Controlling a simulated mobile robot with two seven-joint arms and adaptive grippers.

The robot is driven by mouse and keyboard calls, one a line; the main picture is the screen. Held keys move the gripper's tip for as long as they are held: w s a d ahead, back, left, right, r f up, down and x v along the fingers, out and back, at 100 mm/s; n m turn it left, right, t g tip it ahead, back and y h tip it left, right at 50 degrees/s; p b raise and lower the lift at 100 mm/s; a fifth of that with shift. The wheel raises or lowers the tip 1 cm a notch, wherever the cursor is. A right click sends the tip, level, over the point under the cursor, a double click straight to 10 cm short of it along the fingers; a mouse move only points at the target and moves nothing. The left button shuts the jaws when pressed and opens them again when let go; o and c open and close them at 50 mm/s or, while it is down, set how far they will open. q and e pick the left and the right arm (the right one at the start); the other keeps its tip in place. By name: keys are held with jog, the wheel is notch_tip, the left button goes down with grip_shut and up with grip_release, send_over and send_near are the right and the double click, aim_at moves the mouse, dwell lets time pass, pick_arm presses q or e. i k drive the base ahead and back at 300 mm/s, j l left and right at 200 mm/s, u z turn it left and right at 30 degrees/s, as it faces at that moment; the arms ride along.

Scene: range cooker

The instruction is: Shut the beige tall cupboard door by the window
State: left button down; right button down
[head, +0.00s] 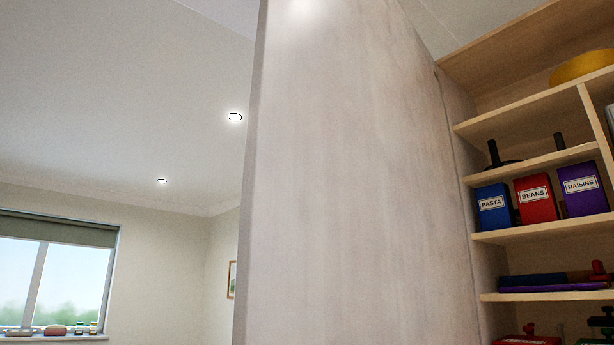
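The beige tall cupboard door (345,180) stands open and fills the middle of the head view. Its free edge is toward the left and its hinged side meets the cupboard's side wall at the right. The inside of the cupboard (540,236) shows to the right of the door, with its shelves uncovered. The door's lower part is out of the picture, and no handle shows. Neither of my grippers is in view.
The shelves hold a blue pasta box (494,207), a red beans box (536,199) and a purple raisins box (582,189), with other items above and below. A window (65,285) with a dark blind is at the far left. The floor is not visible.

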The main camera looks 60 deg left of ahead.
aim_at(352, 232)
jog(key=k+j+u, duration=0.1)
jog(key=j, duration=0.75)
jog(key=j+u, duration=0.15)
jog(key=j, duration=0.75)
